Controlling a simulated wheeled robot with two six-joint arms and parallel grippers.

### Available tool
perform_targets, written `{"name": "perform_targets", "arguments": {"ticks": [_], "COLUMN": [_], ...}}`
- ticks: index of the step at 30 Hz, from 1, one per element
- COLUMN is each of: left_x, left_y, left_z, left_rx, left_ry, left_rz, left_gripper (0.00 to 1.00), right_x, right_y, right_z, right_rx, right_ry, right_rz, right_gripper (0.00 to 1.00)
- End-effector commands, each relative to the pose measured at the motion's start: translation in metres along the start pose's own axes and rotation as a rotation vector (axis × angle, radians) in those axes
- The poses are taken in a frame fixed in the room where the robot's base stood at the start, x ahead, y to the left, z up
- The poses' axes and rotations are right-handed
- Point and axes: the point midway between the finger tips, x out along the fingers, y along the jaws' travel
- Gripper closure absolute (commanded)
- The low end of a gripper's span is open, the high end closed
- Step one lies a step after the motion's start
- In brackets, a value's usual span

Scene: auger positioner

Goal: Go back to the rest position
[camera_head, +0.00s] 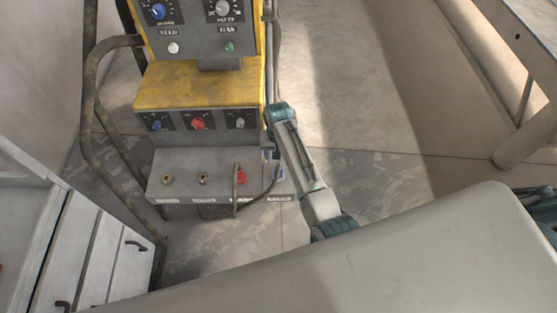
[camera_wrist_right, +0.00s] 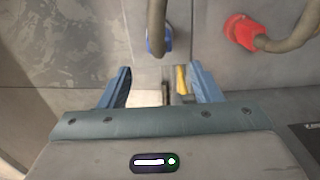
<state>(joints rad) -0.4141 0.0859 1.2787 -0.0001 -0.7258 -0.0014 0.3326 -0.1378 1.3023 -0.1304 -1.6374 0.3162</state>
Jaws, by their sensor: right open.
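My right gripper (camera_wrist_right: 160,86) shows in the right wrist view with its two blue fingers apart. No plug is held between them. A blue plug (camera_wrist_right: 158,42) with a dark cable is just beyond the fingertips, and a red plug (camera_wrist_right: 243,32) with its own cable is to the right. The red plug (camera_head: 241,176) and blue plug (camera_head: 279,172) sit at the machine's lower grey box. My left gripper is not in view.
The lower box has two empty-looking brass sockets (camera_head: 203,178) left of the red plug. Thick hoses (camera_head: 88,110) run down the machine's left side. A white drawer cabinet (camera_head: 95,255) stands at lower left. The floor (camera_head: 370,90) right of the machine is clear.

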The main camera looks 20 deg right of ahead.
Motion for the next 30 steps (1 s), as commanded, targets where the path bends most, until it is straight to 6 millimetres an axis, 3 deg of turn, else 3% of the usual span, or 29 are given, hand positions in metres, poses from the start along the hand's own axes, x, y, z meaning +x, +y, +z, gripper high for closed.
{"name": "perform_targets", "arguments": {"ticks": [4,12,17,23,30], "left_x": [0.000,-0.001,-0.022,-0.100,-0.216], "left_y": [0.000,0.000,-0.002,-0.004,-0.005], "left_z": [0.000,-0.001,-0.022,-0.074,-0.111], "left_rx": [0.000,0.000,0.002,0.010,0.020], "left_ry": [0.000,0.001,0.020,0.066,0.118], "left_rz": [0.000,0.000,-0.002,-0.007,-0.011], "left_gripper": [0.62,0.62,0.62,0.62,0.62], "right_x": [-0.011,-0.013,-0.007,-0.006,-0.040], "right_y": [0.000,0.001,0.023,0.084,0.143], "right_z": [0.000,0.001,0.019,0.081,0.166], "right_rx": [0.000,-0.001,-0.006,-0.052,-0.160], "right_ry": [0.000,0.001,0.022,0.101,0.205], "right_rz": [0.000,0.000,0.003,0.012,0.033], "right_gripper": [0.42,0.42,0.42,0.42,0.42]}}
